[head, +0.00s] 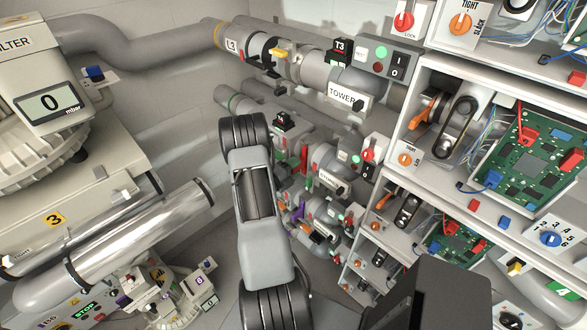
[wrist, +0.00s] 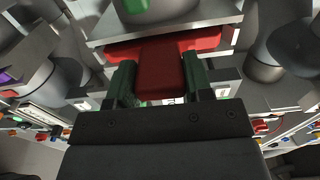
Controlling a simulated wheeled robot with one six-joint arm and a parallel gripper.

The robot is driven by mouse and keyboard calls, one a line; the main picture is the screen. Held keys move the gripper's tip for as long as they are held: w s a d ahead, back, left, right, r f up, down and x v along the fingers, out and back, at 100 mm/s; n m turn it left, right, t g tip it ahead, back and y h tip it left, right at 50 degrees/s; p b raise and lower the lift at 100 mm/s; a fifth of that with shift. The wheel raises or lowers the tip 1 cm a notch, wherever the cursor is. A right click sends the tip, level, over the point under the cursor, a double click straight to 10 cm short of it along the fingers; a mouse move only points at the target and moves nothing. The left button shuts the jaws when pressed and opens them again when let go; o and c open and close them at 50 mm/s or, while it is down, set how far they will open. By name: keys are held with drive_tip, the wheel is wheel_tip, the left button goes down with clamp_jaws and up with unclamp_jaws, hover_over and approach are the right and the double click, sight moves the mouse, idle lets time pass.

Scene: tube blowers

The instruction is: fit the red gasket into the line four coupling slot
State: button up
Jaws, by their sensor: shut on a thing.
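The red gasket shows in the wrist view as a wide red band with a darker red block (wrist: 161,72) at its near middle. My gripper (wrist: 158,82) has green fingers on both sides of this block and is shut on it. The far edge of the band lies against or under a grey plate (wrist: 170,27), likely part of a coupling. I cannot tell how deep the gasket sits in a slot, and no line number is readable there. In the head view my arm covers part of the pipe area, and I cannot make out my gripper.
In the wrist view, grey pipes (wrist: 262,62) flank the gasket closely. In the head view, pipework with a TOWER label (head: 342,96) runs at the back. Shelves with circuit boards (head: 530,145) stand on the right. Large filter equipment (head: 45,70) stands on the left.

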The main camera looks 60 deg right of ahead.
drive_tip(key=shift+d, duration=0.15)
drive_tip(key=o, duration=1)
drive_tip(key=b+v, duration=0.3)
drive_tip(key=v, duration=1)
drive_tip(key=shift+a+b, duration=0.3)
drive_tip(key=shift+a, duration=0.1)
